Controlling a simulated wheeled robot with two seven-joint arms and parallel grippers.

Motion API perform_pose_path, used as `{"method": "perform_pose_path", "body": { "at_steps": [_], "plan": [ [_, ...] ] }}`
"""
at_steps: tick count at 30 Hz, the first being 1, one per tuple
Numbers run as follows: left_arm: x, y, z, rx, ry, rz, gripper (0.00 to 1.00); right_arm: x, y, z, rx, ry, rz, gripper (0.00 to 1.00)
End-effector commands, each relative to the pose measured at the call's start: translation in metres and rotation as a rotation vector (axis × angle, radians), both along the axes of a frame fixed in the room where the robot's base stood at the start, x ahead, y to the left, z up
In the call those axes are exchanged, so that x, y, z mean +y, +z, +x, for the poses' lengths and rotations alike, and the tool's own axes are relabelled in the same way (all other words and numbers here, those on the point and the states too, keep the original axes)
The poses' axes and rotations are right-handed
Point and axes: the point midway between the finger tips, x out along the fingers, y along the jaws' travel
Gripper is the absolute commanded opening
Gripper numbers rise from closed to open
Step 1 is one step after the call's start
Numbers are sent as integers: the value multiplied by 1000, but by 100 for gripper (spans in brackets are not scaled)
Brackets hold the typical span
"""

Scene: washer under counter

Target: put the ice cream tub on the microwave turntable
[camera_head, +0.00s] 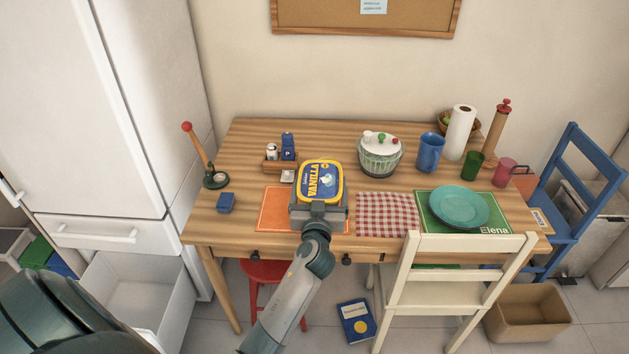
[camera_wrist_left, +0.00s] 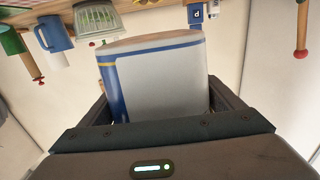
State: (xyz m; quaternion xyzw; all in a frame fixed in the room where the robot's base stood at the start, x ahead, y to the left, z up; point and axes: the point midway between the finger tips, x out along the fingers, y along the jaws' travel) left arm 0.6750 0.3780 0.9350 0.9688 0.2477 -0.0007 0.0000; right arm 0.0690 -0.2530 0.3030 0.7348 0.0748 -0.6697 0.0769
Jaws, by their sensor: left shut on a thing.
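The ice cream tub (camera_head: 322,181), blue and yellow with a VANILLA label, is over the near middle of the wooden table, above the orange placemat (camera_head: 272,212). My left gripper (camera_head: 320,207) is shut on the tub from its near side. In the left wrist view the tub (camera_wrist_left: 165,80) fills the space between the fingers, its white and blue side facing the camera. I cannot tell whether the tub touches the placemat. No microwave or turntable shows in either view. My right gripper is not in view.
A salt and pepper rack (camera_head: 281,163), a lidded bowl (camera_head: 380,155) and a blue mug (camera_head: 430,152) stand behind the tub. A teal plate (camera_head: 459,207) is at right. A white chair (camera_head: 450,275) and red stool (camera_head: 262,272) stand in front. The fridge (camera_head: 95,100) is at left.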

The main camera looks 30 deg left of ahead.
Motion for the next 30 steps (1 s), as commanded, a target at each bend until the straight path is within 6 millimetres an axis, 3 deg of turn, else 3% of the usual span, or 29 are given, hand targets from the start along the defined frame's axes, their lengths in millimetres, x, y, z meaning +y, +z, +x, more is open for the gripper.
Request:
{"method": "perform_pose_path", "body": {
  "at_steps": [8,15,21,25,30],
  "plan": [
    [-45,18,-54,-3,-126,4,39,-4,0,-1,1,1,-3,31],
    [-113,41,-134,-2,-313,1,39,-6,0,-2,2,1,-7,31],
    [-155,60,-190,-4,-440,-1,39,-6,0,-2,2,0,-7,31],
    [-169,68,-210,-4,-484,-1,39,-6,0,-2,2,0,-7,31],
    [-174,71,-218,-5,-502,-1,39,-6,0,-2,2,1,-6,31]
  ]
}}
